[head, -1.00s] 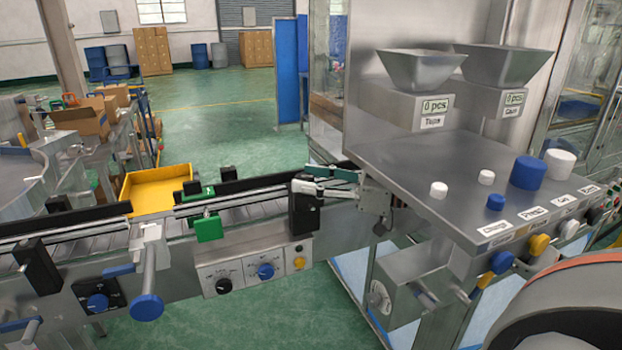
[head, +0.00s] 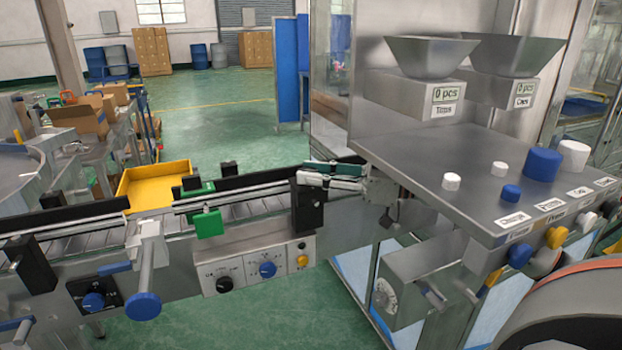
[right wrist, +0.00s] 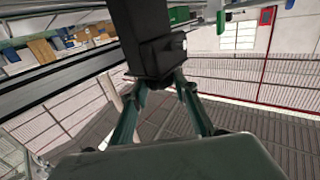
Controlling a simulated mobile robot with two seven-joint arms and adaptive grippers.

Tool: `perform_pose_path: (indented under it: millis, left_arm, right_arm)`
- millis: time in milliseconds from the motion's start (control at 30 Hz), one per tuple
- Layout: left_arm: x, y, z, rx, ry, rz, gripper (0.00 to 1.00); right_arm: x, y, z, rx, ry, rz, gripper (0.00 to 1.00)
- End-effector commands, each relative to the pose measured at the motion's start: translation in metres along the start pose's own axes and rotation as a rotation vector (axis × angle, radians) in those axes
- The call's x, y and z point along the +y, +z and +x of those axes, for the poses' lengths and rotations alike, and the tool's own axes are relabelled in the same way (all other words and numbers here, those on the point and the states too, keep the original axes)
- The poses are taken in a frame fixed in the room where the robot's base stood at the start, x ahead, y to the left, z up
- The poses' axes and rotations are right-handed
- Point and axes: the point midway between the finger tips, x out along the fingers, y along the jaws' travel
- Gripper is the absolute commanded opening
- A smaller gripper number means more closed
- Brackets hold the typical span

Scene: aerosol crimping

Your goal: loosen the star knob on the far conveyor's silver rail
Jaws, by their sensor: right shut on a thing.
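The conveyor's silver rail (head: 120,220) runs across the left half of the head view and ends near a black block (head: 308,208). My right gripper (head: 303,178) reaches in from the right at the top of this block, its pale and green fingers nearly level. In the right wrist view the two green fingers (right wrist: 184,84) converge on a small dark piece against the black block (right wrist: 150,40). This piece seems to be the star knob, mostly hidden by the fingertips; its lobes cannot be made out. My left gripper is not in view.
A steel cabinet (head: 430,185) with hoppers, white and blue caps and labelled buttons stands close on the right. A control box with dials (head: 245,272) and a green block (head: 208,223) sit along the conveyor. A yellow tray (head: 150,198) lies behind it.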

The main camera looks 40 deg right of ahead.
Motion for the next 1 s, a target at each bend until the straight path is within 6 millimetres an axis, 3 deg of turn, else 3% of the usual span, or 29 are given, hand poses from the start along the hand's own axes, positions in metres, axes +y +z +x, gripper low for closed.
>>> perform_pose_path:
  millis: [33,67,133,167,600,1000]
  left_arm:
    - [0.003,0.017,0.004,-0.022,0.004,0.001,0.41]
    - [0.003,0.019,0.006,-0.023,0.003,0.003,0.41]
    - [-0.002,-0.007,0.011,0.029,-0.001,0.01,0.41]
    - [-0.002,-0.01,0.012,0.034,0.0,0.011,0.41]
    - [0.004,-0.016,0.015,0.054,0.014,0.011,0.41]
    - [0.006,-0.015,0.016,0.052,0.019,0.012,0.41]
  right_arm:
    - [0.003,0.01,0.002,-0.004,-0.02,0.005,0.07]
    - [0.003,0.011,0.002,-0.005,-0.035,0.006,0.07]
    - [0.004,0.01,0.002,-0.004,-0.073,0.006,0.07]
    - [0.004,0.01,0.002,-0.004,-0.09,0.007,0.07]
    - [0.007,0.002,0.002,0.001,-0.337,0.002,0.07]
    - [0.007,0.0,0.002,0.001,-0.44,0.001,0.07]
